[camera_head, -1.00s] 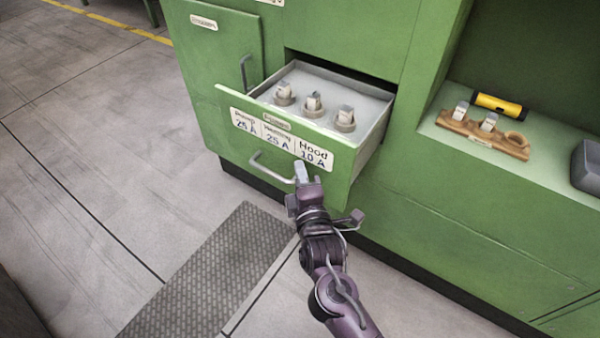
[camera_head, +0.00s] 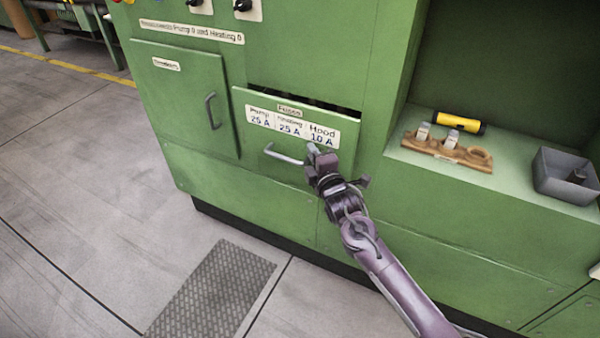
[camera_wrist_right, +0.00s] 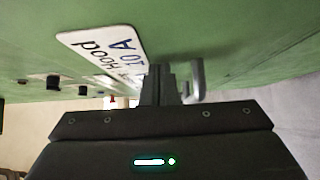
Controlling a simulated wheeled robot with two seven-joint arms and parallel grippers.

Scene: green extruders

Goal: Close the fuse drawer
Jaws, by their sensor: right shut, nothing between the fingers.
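In the right wrist view the shut fingers (camera_wrist_right: 160,82) are against or very near the front, between the label (camera_wrist_right: 103,52) and the handle (camera_wrist_right: 198,80). My left gripper is not in view.
A closed cabinet door (camera_head: 185,95) is left of the drawer. On the shelf to the right are a wooden holder (camera_head: 448,150) with fuses, a yellow-black cylinder (camera_head: 459,123) and a grey bin (camera_head: 566,175). A textured mat (camera_head: 212,290) lies on the floor.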

